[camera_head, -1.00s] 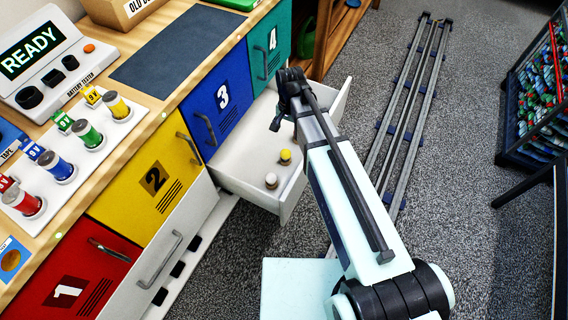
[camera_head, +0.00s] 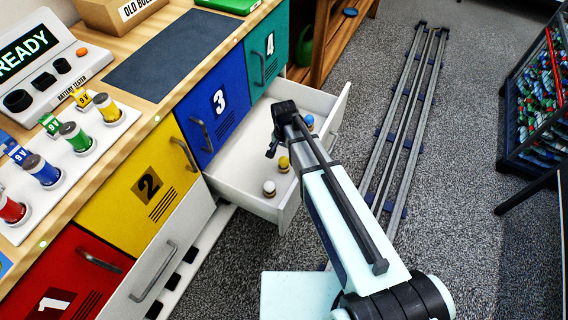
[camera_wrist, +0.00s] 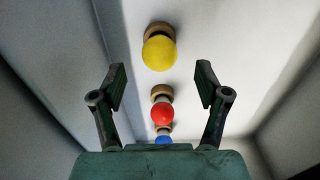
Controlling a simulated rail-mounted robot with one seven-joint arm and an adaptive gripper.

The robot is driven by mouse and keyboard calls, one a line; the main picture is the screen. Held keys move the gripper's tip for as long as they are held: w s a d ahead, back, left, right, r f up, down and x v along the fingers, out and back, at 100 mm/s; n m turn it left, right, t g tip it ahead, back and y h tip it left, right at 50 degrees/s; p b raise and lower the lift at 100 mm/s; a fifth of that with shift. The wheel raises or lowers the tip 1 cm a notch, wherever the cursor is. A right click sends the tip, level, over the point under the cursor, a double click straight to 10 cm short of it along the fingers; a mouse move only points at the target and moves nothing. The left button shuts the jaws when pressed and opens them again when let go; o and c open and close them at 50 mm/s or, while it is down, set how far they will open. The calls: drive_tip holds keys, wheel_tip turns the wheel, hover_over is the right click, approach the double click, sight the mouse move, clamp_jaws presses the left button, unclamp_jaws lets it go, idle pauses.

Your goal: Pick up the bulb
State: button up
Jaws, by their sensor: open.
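An open white drawer (camera_head: 232,170) below the blue and teal fronts holds several small bulbs. In the head view a white bulb (camera_head: 269,187), a yellow bulb (camera_head: 284,163) and a blue bulb (camera_head: 309,120) show inside it. In the wrist view the yellow bulb (camera_wrist: 159,52), a red bulb (camera_wrist: 161,113) and the blue bulb (camera_wrist: 163,140) stand in a line on the drawer floor. My gripper (camera_head: 273,148) is over the drawer. In the wrist view my gripper (camera_wrist: 160,88) is open and empty, its fingers either side of the line of bulbs. My arm hides part of the drawer.
A bench with a battery tester (camera_head: 45,65), several coloured batteries and a cardboard box (camera_head: 118,15) stands at left. Floor rails (camera_head: 405,110) run behind the drawer. A dark crate (camera_head: 535,110) of batteries stands at right. Drawer walls enclose the bulbs.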

sight(284, 158)
drive_tip(key=shift+f+b, duration=0.35)
drive_tip(key=shift+f, duration=2.4)
drive_tip(key=shift+c, duration=0.4)
drive_tip(key=c, duration=0.9)
